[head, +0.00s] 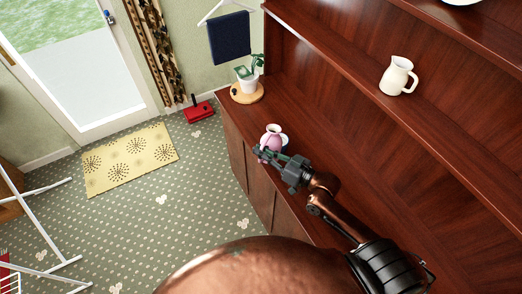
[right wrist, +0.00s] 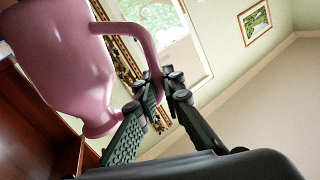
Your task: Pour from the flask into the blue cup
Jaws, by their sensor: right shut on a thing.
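The pink flask (head: 272,139) is at the front edge of the wooden cabinet top, its flared mouth upward in the head view. My right gripper (head: 262,153) is at it, and in the right wrist view my right gripper (right wrist: 160,92) is shut on the handle of the flask (right wrist: 65,55). I cannot tell whether the flask touches the cabinet top. A small blue thing, apparently the blue cup (head: 286,147), shows just behind the flask, mostly hidden by it and my gripper. My left gripper is not in view.
The cabinet top (head: 300,105) is bare between the flask and a potted plant (head: 248,80) on a round wooden board. A cream jug (head: 398,76) stands on the shelf above. A drying rack (head: 40,225) and a red dustpan-like thing (head: 199,111) are on the floor.

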